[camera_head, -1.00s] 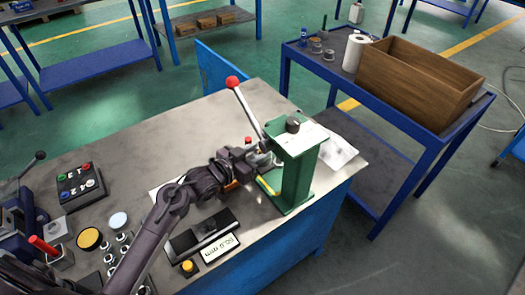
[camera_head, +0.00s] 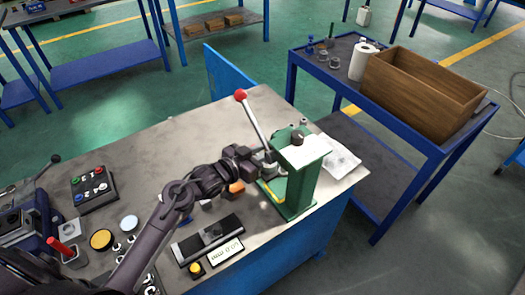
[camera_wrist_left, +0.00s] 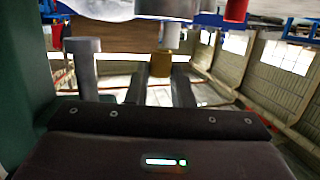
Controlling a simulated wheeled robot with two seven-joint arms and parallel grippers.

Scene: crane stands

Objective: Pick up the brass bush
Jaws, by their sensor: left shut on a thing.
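My left gripper (camera_head: 262,163) reaches in from the left to the green press (camera_head: 297,178), close to its working space. In the left wrist view, the gripper (camera_wrist_left: 166,88) is shut on the brass bush (camera_wrist_left: 161,63), a small tan cylinder between the two dark fingertips. A grey metal cylinder (camera_wrist_left: 173,35) of the press shows just beyond the bush. I cannot tell whether they touch. The bush is hidden by the gripper and press in the head view. My right gripper is not in view.
The press lever with a red knob (camera_head: 240,96) rises above the gripper. A grey post (camera_wrist_left: 83,65) stands left of the fingers. A blue cart (camera_head: 430,150) holds a wooden crate (camera_head: 420,95).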

